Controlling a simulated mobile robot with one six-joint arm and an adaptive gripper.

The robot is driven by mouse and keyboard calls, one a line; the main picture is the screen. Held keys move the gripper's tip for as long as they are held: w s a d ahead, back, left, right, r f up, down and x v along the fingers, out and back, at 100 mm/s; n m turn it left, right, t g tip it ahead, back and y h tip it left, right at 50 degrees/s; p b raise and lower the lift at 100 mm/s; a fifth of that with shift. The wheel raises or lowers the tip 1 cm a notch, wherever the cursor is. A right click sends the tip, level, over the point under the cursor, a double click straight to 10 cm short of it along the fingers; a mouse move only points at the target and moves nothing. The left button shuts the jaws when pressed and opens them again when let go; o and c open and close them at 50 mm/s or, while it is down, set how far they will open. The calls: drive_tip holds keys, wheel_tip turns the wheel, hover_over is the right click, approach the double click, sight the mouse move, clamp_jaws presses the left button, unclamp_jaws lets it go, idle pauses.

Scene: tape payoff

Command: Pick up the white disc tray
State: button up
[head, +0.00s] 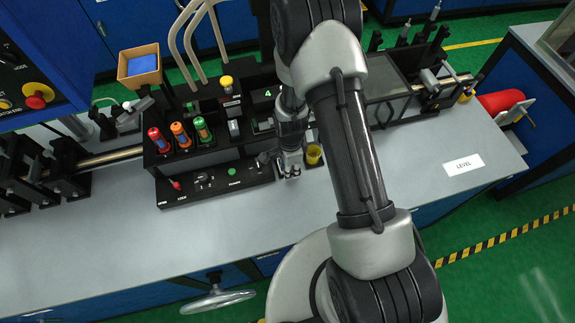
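My gripper (289,172) is near the middle of the picture, pointing down at the front edge of the black machine unit, left of a small yellow cup (313,154). Its fingers are small here, and I cannot tell whether they are apart or closed. I see nothing clearly held. I cannot make out a white disc tray for certain. A pale round disc or handwheel (218,301) sits on a dark shaft at the bench's front side, low in the picture, well away from the gripper. My arm hides part of the bench.
The grey bench top (120,225) is clear in front of the machine. Red, orange and green capped cylinders (179,135) stand left of the gripper. A tan box with blue contents (140,66) is behind. A LEVEL label (463,164) lies right; a red cylinder (501,103) is beyond.

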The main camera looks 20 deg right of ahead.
drive_tip(key=shift+c, duration=0.2)
clamp_jaws()
idle(0.4)
